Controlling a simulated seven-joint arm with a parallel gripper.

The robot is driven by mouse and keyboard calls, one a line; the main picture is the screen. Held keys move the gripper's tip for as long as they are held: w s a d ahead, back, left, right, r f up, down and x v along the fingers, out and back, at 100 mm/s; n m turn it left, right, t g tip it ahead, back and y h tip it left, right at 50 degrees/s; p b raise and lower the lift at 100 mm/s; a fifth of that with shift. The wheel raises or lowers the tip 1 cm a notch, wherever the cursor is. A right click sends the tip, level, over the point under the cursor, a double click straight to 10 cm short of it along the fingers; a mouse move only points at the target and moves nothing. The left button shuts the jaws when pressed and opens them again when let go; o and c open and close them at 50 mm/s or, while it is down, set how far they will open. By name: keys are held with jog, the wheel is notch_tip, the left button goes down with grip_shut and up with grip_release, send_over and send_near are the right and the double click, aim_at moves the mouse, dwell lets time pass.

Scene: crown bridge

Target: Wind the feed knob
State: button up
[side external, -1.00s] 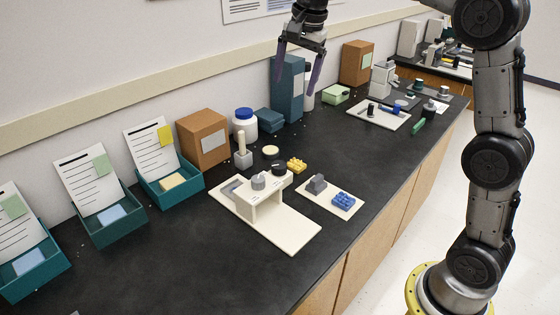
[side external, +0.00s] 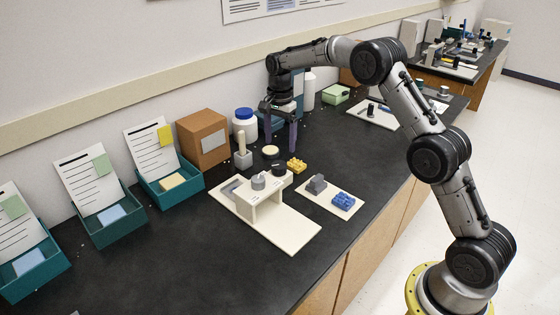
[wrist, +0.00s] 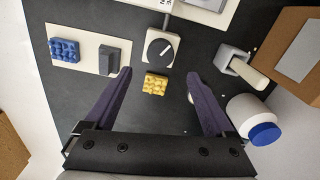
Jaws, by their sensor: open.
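A black round knob (side external: 279,169) sits on a pale block at the back end of a cream fixture (side external: 285,232). In the wrist view the knob (wrist: 160,48) shows a white pointer line on its top, slanting up to the right. A grey cylinder (side external: 258,182) stands on the fixture's raised bridge. My gripper (side external: 280,148) is open and empty, fingers pointing down, above the bench behind the knob. In the wrist view my gripper (wrist: 158,74) has its fingers wide apart, with the knob beyond the tips.
A yellow brick (wrist: 155,84) lies between the fingers in the wrist view, beside the knob. A cream plate (side external: 323,202) with a grey block and a blue brick is to the right. A grey holder with a pale rod (side external: 242,157) and a blue-capped bottle (side external: 245,127) stand behind.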

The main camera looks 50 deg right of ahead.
aim_at(280, 164)
notch_tip(280, 164, down, 8)
jog(key=shift+r, duration=0.1)
dwell(0.4)
jog(key=c, duration=1.4)
